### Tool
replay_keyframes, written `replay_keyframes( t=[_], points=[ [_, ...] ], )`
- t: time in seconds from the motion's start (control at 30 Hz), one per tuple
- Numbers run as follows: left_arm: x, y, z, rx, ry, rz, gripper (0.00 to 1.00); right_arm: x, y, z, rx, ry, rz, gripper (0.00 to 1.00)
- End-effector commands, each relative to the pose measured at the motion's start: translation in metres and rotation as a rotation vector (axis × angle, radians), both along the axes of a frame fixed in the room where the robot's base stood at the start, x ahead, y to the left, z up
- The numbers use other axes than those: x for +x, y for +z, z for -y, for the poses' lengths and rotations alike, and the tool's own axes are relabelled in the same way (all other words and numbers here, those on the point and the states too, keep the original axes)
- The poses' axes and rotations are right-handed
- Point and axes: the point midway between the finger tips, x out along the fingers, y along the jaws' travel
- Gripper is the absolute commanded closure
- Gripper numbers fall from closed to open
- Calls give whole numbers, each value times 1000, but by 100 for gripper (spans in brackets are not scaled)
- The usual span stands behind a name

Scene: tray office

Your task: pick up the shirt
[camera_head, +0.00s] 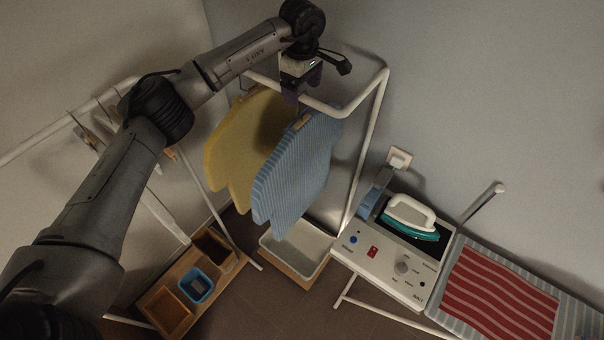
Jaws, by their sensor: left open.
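A blue striped shirt (296,172) hangs from a white rack, in front of a yellow shirt (237,142). A red and white striped cloth (499,294), perhaps another shirt, lies flat on the ironing board at the lower right. My left gripper (297,97) is open, with dark purple fingers pointing down near the rack's top bar. It is just above the tops of the hanging shirts. I cannot tell whether it touches the blue shirt or its hanger. My right gripper is not in view.
The white rack (364,150) stands around the shirts. A teal and white iron (411,218) sits on a control panel (385,266). Small bins, one blue (196,286), stand at the lower left. Walls close in behind.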

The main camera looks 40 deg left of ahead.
Motion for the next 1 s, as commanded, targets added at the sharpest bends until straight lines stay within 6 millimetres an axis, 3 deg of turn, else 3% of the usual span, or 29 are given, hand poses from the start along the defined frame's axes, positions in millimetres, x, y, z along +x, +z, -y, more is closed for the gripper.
replay_keyframes(
  t=[0.07,0.23,0.57,1.0],
  points=[
    [-1,-8,0,0,0,-4,13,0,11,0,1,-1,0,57],
    [0,-25,0,1,0,-1,13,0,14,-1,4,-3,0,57],
    [0,-31,0,0,-1,1,13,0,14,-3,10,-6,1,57],
    [0,-30,0,0,-1,1,55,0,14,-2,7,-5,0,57]
  ],
)
